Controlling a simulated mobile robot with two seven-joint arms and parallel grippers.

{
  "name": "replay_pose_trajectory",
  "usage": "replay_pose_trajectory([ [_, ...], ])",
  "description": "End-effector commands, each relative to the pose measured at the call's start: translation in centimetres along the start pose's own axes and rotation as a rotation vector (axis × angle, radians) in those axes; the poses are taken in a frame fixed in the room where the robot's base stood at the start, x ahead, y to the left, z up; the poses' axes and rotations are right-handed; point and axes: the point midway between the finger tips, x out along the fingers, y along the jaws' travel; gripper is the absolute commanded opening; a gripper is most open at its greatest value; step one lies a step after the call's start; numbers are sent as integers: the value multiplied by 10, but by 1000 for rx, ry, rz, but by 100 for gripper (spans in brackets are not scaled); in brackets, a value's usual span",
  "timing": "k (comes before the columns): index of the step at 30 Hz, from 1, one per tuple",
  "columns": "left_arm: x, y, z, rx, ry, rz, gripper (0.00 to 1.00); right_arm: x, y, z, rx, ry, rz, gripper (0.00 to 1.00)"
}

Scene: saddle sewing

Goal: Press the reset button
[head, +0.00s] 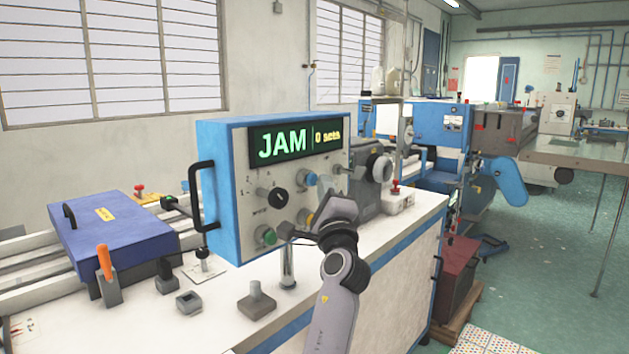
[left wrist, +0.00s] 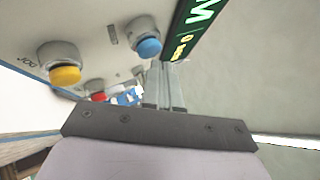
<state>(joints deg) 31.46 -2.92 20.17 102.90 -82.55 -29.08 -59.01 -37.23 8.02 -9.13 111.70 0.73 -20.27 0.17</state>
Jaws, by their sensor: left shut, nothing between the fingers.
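The blue control panel (head: 220,190) stands on the white bench, with a lit display (head: 298,144) reading JAM. Below the display are a black knob (head: 278,197), a blue button (head: 309,178) and a green button (head: 267,236). The left wrist view shows the blue button (left wrist: 145,40), a yellow button (left wrist: 62,65) and a red button (left wrist: 97,96). I cannot read which one is labelled reset. My left gripper (head: 326,187) is shut and empty, close to the panel's right part. Its fingers (left wrist: 164,82) appear beside the blue button; I cannot tell any contact. My right gripper is not in view.
A grey machine part (head: 372,175) stands just right of the panel. A blue lidded box (head: 112,230) and an orange-handled clamp (head: 105,265) are at the left. A small grey block (head: 257,300) sits on the bench front.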

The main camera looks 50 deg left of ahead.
Motion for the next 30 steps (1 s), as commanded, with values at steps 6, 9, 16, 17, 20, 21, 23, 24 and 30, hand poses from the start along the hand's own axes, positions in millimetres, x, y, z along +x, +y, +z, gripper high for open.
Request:
replay_pose_trajectory([
  [6, 1, 1, 0, 0, 0, 0, 0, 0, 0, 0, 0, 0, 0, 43],
  [9, 2, 1, 1, 0, 0, 0, 0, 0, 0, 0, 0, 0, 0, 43],
  [16, 4, 3, 2, 0, 0, 0, 0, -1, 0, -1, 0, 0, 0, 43],
  [17, 4, 3, 3, 0, 0, 0, 0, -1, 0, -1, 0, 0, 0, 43],
  [20, 5, 3, 3, 0, 0, 0, 0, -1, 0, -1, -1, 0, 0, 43],
  [21, 5, 4, 4, 0, 0, 0, 0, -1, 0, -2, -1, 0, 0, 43],
  [23, 6, 4, 4, 0, 0, 0, 0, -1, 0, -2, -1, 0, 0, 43],
  [24, 6, 4, 4, 0, 0, 0, 0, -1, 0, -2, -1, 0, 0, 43],
  [30, 7, 6, 6, 1, -1, 0, 0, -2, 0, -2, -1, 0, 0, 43],
])
